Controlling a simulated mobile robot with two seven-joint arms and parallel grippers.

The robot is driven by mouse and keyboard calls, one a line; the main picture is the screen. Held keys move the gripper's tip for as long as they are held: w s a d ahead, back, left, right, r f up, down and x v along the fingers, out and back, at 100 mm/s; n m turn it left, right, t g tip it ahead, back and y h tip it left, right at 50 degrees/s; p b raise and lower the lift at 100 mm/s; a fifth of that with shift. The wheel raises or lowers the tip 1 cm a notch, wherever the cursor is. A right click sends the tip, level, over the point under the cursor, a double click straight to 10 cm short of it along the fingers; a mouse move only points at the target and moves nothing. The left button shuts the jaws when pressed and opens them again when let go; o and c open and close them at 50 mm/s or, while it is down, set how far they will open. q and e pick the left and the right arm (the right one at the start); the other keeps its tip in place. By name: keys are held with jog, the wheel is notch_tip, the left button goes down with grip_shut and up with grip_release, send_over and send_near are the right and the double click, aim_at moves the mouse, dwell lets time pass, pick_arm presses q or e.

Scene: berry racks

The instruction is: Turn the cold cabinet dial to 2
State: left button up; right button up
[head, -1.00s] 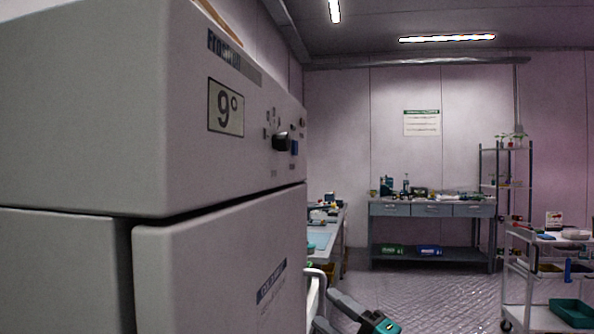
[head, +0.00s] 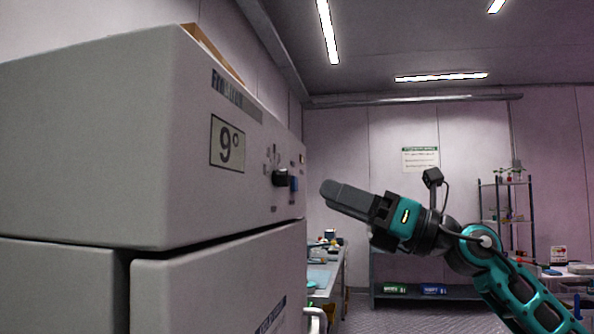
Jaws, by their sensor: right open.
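The cold cabinet (head: 80,150) fills the left of the head view, seen at a slant. Its display (head: 227,144) reads 9°. The black dial (head: 280,178) sits on the panel to the right of the display, with a small blue part beside it. The numbers around the dial are too small to read. My right gripper (head: 325,190) is raised to the right of the dial, its fingers pointing left toward the panel, apart from it. It is open and empty; from this side the fingers overlap. My left gripper is not in view.
Below the panel is the cabinet door (head: 220,285) with a white handle (head: 316,320) at its right edge. A workbench (head: 325,280) stands beyond the cabinet. A rack (head: 507,215) and a cart (head: 570,275) stand at the right. Open air lies between gripper and panel.

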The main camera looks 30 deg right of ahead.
aim_at(288, 178)
jog(key=p+x, duration=0.4)
jog(key=x, duration=0.2)
jog(key=shift+w+a+r, duration=0.1)
jog(key=shift+w+r, duration=0.05)
jog(key=shift+r, duration=0.1)
jog(key=shift+w+a, duration=0.35)
jog(key=shift+w, duration=0.1)
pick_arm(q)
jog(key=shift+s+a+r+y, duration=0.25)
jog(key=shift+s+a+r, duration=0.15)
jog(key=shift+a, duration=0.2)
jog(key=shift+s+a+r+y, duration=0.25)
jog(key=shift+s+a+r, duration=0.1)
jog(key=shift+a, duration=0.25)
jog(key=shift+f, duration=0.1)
pick_arm(e)
jog(key=c, duration=1.1)
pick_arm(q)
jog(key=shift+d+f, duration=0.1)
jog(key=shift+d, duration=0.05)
pick_arm(e)
jog(key=shift+o, duration=0.2)
